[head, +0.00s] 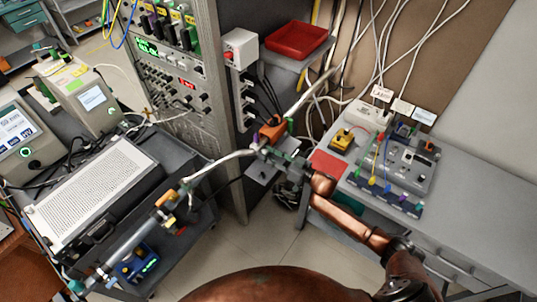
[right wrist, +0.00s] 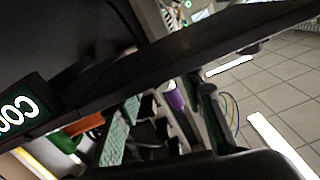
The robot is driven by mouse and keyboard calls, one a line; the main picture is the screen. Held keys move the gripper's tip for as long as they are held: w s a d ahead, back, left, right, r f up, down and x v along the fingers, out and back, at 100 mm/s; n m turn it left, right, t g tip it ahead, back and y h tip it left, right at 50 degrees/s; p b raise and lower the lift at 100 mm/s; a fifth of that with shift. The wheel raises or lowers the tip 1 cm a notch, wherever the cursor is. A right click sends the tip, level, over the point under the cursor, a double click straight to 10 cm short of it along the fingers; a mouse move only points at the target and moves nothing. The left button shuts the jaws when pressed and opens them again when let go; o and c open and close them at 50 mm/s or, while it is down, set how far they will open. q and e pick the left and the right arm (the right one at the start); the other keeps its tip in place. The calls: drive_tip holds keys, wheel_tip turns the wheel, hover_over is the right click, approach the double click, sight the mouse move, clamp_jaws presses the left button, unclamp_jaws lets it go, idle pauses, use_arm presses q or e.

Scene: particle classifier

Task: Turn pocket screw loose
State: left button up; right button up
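My copper right arm reaches in from the lower right, and its right gripper (head: 283,160) is at the tube joint in the middle of the head view. The joint has an orange part (head: 271,131) and small green, purple and dark parts around it. I cannot tell whether the gripper touches it or whether its fingers are open or shut. In the right wrist view a purple cylinder (right wrist: 174,95), a teal ribbed part (right wrist: 119,132) and an orange part (right wrist: 84,126) are close by. No pocket screw can be made out clearly. My left gripper is not in view.
A metal tube line (head: 217,166) runs from the joint to the lower left. An instrument rack (head: 225,80) stands behind it. A grey table (head: 470,200) on the right carries a control board (head: 395,158). A red tray (head: 297,40) is at the back. Loose cables hang behind the joint.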

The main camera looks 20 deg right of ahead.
drive_tip(key=shift+c, duration=0.5)
clamp_jaws()
drive_tip(key=shift+n, duration=1.4)
drive_tip(key=n, duration=0.9)
drive_tip(key=shift+b, duration=0.3)
